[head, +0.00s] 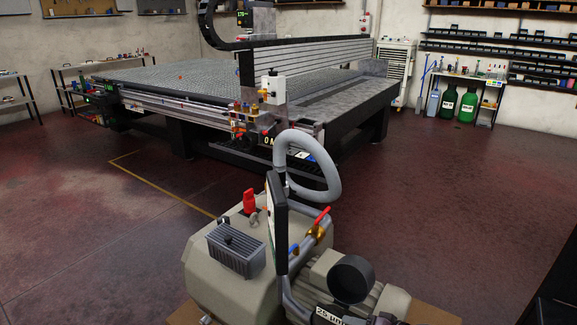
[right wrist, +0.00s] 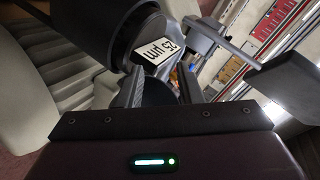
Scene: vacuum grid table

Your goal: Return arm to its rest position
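My right gripper (right wrist: 160,86) shows in the right wrist view with its two dark fingers apart. A dark rounded part lies between or just behind the fingers; I cannot tell whether they touch it. Close beyond them is a black filter housing (right wrist: 98,30) with a white label (right wrist: 158,48) reading 25 µm. The same label (head: 330,315) is on the beige vacuum pump (head: 215,285) at the bottom of the head view. Neither gripper shows in the head view, and my left gripper is in no view.
The pump has a red-handled valve (head: 320,222), a grey hose (head: 325,160) and an upright dark panel (head: 277,222). The grid table (head: 190,75) stands behind it. Shelves and green bottles (head: 467,106) line the back right. Red floor (head: 450,200) is clear to the right.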

